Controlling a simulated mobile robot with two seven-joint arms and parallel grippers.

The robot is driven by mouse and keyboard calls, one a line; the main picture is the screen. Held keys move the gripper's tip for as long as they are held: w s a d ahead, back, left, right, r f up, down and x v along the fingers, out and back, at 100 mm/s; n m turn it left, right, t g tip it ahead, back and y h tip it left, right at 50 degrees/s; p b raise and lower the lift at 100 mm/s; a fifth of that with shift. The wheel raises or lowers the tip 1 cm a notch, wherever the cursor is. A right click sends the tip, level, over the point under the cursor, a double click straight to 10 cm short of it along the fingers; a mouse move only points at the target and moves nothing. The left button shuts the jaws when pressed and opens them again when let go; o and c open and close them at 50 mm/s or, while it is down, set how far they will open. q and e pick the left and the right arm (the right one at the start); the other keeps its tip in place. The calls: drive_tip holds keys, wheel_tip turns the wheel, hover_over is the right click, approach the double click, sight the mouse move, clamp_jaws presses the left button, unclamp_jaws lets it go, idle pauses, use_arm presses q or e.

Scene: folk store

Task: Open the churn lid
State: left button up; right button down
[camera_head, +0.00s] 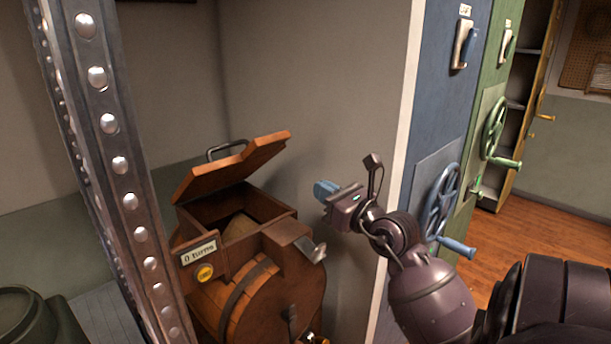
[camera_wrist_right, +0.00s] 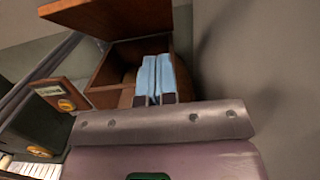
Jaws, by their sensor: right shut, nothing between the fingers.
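The wooden churn (camera_head: 255,290) stands at the lower middle of the head view, against the wall. Its lid (camera_head: 230,165) is raised and tilted, with a dark handle (camera_head: 227,148) at its far edge, and the box opening below shows. The lid (camera_wrist_right: 105,18) and the open box (camera_wrist_right: 118,68) also show in the right wrist view. My right gripper (camera_head: 324,188) is shut and empty, to the right of the lid and apart from it in the head view. Its blue fingers (camera_wrist_right: 156,80) lie together in the wrist view. My left gripper is not in view.
A riveted metal post (camera_head: 120,165) stands at the left, in front of the churn. A blue panel with a handwheel (camera_head: 441,205) and a green panel with another wheel (camera_head: 495,128) are at the right. Wooden floor (camera_head: 540,240) lies open beyond them.

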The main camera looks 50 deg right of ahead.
approach(277, 151)
drive_tip(key=w+f, duration=0.2)
drive_tip(key=w, duration=0.2)
drive_tip(key=shift+w+d+r+p, duration=0.3)
drive_tip(key=shift+w+d+r, duration=0.05)
drive_tip(key=shift+w+r, duration=0.9)
drive_tip(key=shift+w, duration=0.05)
